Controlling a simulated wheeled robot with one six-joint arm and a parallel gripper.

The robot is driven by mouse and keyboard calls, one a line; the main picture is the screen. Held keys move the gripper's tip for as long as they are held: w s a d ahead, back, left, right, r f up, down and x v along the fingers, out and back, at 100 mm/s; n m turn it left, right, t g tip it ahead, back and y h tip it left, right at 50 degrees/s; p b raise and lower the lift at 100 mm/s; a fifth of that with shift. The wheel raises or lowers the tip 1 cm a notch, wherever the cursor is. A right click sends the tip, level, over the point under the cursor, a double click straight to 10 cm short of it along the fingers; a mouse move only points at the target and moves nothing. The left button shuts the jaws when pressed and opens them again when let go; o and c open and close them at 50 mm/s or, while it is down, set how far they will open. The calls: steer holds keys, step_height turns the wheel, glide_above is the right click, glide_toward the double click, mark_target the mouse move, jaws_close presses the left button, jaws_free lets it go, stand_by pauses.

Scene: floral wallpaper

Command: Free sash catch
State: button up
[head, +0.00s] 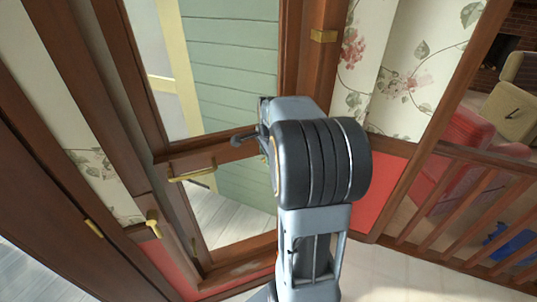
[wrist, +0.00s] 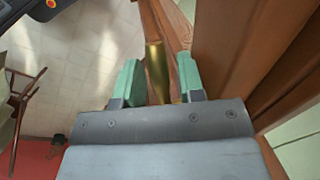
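A brass bar, which may be the sash catch (wrist: 157,72), stands between my gripper's two green fingertips in the wrist view. My gripper (wrist: 158,82) is open around it, with a narrow gap visible at the right finger. I cannot tell whether the left finger touches the bar. In the head view my arm hides the gripper's fingers and most of what they surround. The wooden-framed glazed sash (head: 230,245) stands behind my arm. A long brass handle (head: 192,174) is on its wooden rail, left of my arm.
Other brass fittings sit on the frame at the upper right (head: 323,36) and lower left (head: 153,225). A wooden railing (head: 470,200) and a red armchair (head: 465,150) are at the right. A wooden chair (wrist: 25,105) stands on the pale tiled floor (wrist: 85,60).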

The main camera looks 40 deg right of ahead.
step_height(320, 180, up, 14)
steer(key=s+a, duration=0.1)
steer(key=s, duration=0.1)
steer(key=shift+s+f+b, duration=0.2)
steer(key=shift+b, duration=0.15)
